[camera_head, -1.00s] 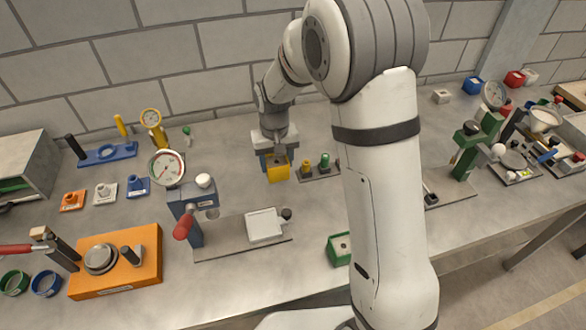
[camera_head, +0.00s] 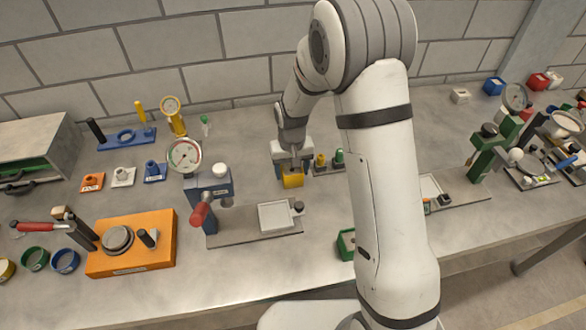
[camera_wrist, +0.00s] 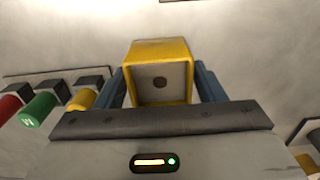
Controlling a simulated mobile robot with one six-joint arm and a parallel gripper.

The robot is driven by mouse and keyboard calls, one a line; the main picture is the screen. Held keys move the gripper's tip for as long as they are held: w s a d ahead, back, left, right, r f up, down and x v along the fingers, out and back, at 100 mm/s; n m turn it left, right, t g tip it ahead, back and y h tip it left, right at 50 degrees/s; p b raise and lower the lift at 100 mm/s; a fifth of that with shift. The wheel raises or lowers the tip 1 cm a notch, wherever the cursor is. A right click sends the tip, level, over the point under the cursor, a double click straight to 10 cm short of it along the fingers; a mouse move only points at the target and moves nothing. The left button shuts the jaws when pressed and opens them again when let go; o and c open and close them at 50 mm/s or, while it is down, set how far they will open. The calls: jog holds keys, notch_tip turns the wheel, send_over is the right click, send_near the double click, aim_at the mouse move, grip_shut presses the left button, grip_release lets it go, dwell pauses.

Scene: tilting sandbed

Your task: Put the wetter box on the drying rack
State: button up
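My gripper (camera_head: 292,176) is shut on a yellow box (camera_head: 293,182), in front of the lower part of my arm's wrist. In the wrist view the yellow box (camera_wrist: 158,72) sits between the two blue fingers, its grey face with a dark round spot toward the camera. A green box (camera_head: 346,244) stands near the front of the bench, partly hidden by my arm. I cannot tell from the frames which box is wetter. No thing is clearly recognisable as the drying rack.
A press with a gauge (camera_head: 184,155) and red handle stands left of my gripper, beside a pale tray (camera_head: 277,216). A holder with yellow and green cylinders (camera_head: 339,157) lies close to the right. White, blue (camera_head: 494,86) and red boxes stand far right at the back.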

jog(key=shift+o, duration=1.2)
jog(key=shift+r, duration=0.1)
